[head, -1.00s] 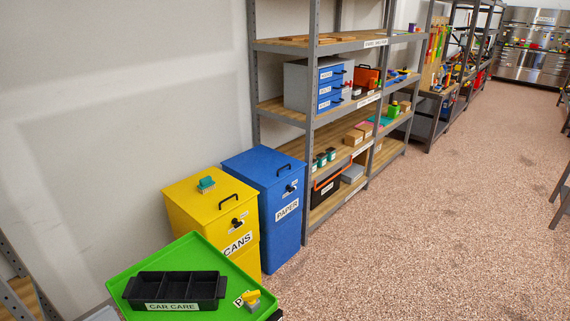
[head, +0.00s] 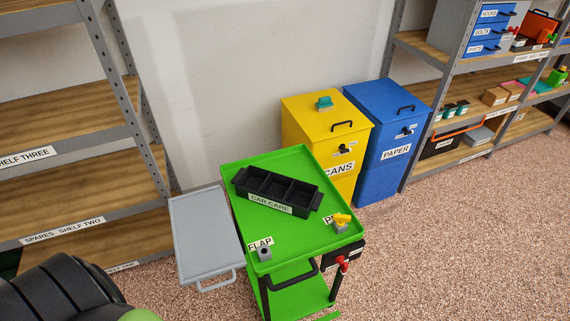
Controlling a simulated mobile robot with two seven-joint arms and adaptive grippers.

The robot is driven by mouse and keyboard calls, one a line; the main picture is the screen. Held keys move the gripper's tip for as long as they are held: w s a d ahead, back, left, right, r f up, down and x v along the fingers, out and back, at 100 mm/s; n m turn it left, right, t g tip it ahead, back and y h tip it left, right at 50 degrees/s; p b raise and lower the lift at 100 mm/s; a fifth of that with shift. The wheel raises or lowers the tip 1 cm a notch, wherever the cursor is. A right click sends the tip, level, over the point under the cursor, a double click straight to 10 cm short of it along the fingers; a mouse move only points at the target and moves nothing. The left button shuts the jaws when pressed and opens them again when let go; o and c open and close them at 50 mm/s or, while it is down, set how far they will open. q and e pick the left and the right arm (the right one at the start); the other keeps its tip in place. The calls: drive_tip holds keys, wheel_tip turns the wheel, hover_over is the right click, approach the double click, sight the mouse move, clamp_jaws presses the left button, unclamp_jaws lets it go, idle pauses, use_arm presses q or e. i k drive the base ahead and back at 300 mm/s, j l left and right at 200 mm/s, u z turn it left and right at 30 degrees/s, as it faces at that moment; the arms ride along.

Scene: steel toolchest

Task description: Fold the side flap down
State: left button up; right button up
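The side flap (head: 207,235) is a grey panel at the left side of the green cart (head: 238,212) in the head view. It sticks out roughly level, near the height of the cart's top, with a grey handle (head: 217,283) on its front edge. A small grey block with a dark top (head: 264,254) sits at the cart's front left corner, by a label reading FLAP (head: 260,243). What holds the flap up underneath is hidden. Neither of my grippers is in view.
A black CAR CARE tray (head: 307,212) and a yellow lever (head: 341,218) are on the cart top. Yellow (head: 296,126) and blue (head: 371,181) bins stand behind. A shelf unit (head: 62,235) is close to the flap's left. Open floor (head: 450,260) lies at right.

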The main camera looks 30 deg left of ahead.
sight(208, 245)
drive_tip(key=k+u, duration=0.1)
drive_tip(key=u, duration=1.65)
